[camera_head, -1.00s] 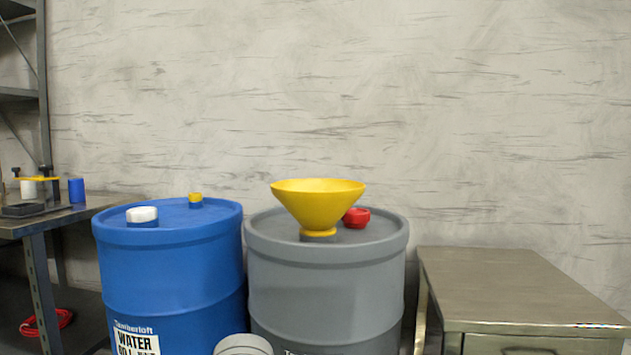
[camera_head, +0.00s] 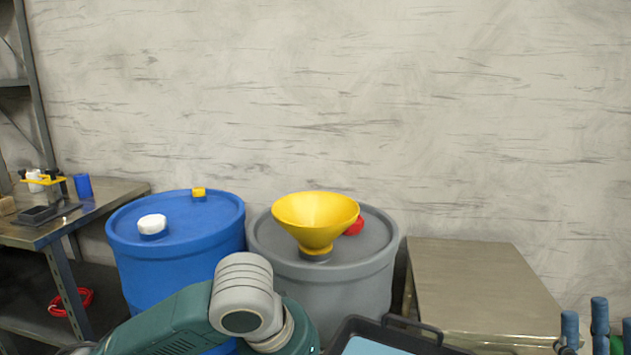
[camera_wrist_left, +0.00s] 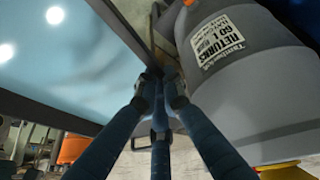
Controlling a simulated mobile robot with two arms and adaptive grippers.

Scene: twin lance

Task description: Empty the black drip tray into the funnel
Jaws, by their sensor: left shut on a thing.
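The yellow funnel (camera_head: 315,215) stands upright on top of the grey drum (camera_head: 350,290). The black drip tray (camera_head: 345,328) shows at the bottom edge of the head view, with a raised handle (camera_head: 412,325) on its far side. Light blue liquid (camera_head: 372,346) lies in it; most of the tray is out of frame. In the left wrist view, my left gripper (camera_wrist_left: 158,85) is shut on the tray's dark edge (camera_wrist_left: 120,30), with the liquid (camera_wrist_left: 60,60) beyond. My right gripper (camera_head: 598,330) shows at the bottom right, fingers up, apart and empty.
A blue drum (camera_head: 180,240) with a white cap stands left of the grey drum. A red cap (camera_head: 355,226) sits behind the funnel. A metal cabinet (camera_head: 480,280) stands at right, a workbench (camera_head: 100,208) at left. My left arm crosses before the drums.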

